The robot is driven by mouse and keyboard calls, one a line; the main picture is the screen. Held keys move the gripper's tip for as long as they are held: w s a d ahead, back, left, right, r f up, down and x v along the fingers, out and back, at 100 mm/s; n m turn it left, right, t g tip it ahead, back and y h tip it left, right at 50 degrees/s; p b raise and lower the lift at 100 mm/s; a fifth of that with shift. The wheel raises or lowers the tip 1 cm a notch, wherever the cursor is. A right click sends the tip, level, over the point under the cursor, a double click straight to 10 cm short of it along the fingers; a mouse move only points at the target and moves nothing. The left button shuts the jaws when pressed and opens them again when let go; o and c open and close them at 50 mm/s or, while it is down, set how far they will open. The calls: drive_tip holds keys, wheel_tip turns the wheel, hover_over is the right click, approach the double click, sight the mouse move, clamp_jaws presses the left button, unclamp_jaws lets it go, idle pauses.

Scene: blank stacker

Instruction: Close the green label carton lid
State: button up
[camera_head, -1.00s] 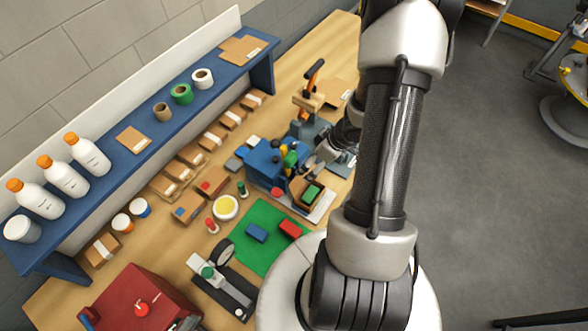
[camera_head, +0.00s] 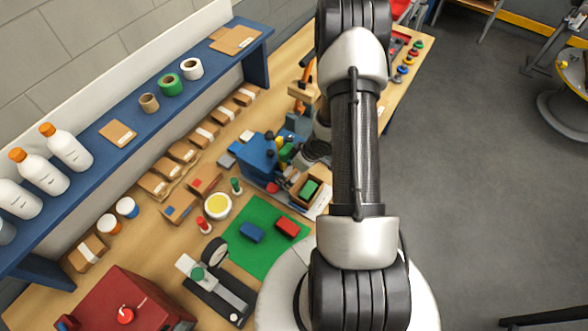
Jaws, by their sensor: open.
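A small brown carton (camera_head: 298,192) stands right of the blue machine, just beyond the green mat. A green block or patch (camera_head: 309,189) shows at its open-looking top. I cannot make out whether a separate lid flap stands up. My arm runs down the middle right of the view, and its dark wrist part (camera_head: 316,151) shows above and behind the carton. My gripper's fingers are not visible; the arm hides that area.
A blue machine (camera_head: 256,159) stands close left of the carton. The green mat (camera_head: 268,258) holds a blue block (camera_head: 251,232) and a red block (camera_head: 288,226). Several cartons line the shelf's foot. A red box (camera_head: 130,300) is at front left. Colored knobs (camera_head: 408,63) show at the far right.

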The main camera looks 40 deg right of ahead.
drive_tip(key=shift+c, duration=0.6)
drive_tip(key=c, duration=1.1)
